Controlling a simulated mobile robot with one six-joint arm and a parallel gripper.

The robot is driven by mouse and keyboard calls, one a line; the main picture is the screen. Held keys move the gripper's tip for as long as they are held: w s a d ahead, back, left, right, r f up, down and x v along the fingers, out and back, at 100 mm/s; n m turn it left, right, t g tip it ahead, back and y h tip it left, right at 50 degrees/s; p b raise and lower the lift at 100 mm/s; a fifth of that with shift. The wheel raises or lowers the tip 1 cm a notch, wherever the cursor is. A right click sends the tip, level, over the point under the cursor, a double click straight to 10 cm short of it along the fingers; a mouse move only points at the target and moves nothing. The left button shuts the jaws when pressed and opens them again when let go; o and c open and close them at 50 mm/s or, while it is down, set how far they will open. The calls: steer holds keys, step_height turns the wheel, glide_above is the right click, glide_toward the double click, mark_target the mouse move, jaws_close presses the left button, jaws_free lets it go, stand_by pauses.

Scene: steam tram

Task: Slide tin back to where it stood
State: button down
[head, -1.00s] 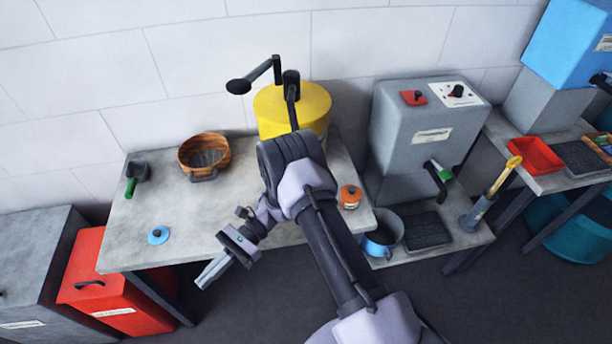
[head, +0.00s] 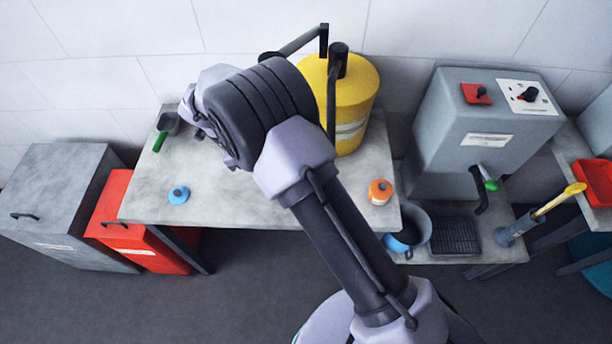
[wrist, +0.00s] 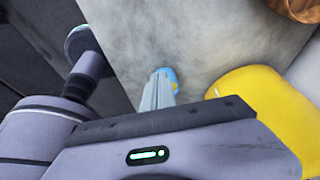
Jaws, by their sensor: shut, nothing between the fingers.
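A small round orange tin (head: 380,191) with a dark knob and pale label stands upright near the table's right front corner. A small blue round tin or lid (head: 178,195), also knobbed, sits near the front left edge. In the wrist view my gripper (wrist: 158,78) is shut and empty. Its tips overlap the near side of the blue piece (wrist: 168,74) in the picture; I cannot tell whether they touch. My arm hides the gripper in the head view. The orange tin is not seen in the wrist view.
A yellow drum (head: 358,100) with a crank stands at the table's back right. A green-handled scoop (head: 167,125) lies back left. Bare tabletop (head: 230,200) lies between the blue piece and orange tin.

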steer(key=d+b, duration=0.2)
steer(key=d, duration=1.1)
steer(key=x, duration=0.2)
steer(key=a+b+x, duration=0.1)
steer(key=x, duration=0.2)
steer(key=shift+w+f, duration=0.1)
steer(key=shift+f, duration=0.25)
steer(key=shift+a+r, duration=0.2)
steer(key=shift+a, duration=0.3)
steer(key=a+b, duration=0.3)
steer(key=a, duration=0.4)
steer(key=shift+f+b, duration=0.2)
steer(key=shift+b, duration=0.1)
steer(key=shift+a+r, duration=0.15)
steer(key=shift+a, duration=0.35)
steer(key=shift+d, duration=0.1)
